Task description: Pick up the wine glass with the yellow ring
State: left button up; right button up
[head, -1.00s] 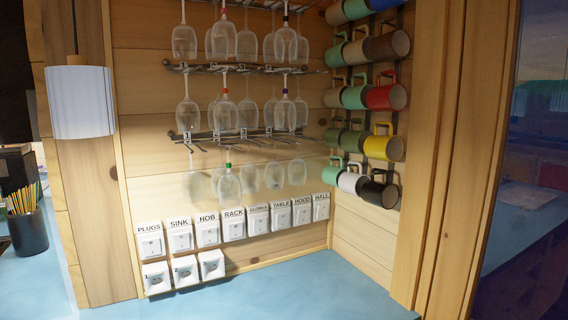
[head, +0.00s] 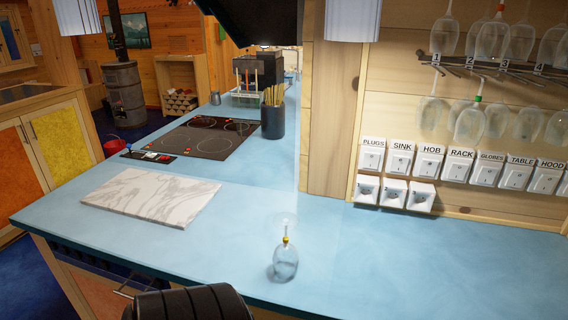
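The wine glass with the yellow ring (head: 286,265) stands upside down on the blue counter (head: 390,260), near its front edge. Its clear bowl is at the bottom, and the yellow ring is on the stem just above it. The stem and faint foot point up. Nothing holds it. No fingers of my left or right gripper show in the head view. A dark rounded part, likely of my own arm, shows at the bottom edge, left of the glass.
Other glasses hang from a wall rack (head: 480,68), one with a green ring (head: 470,122). Labelled switches (head: 432,162) line the wall below. A marble board (head: 152,197), a cooktop (head: 208,137) and a dark pencil cup (head: 274,121) are on the counter. Counter around the glass is clear.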

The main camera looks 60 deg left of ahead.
aim_at(285, 257)
jog(key=u, duration=2)
jog(key=l+u, duration=0.1)
jog(key=l, duration=0.6)
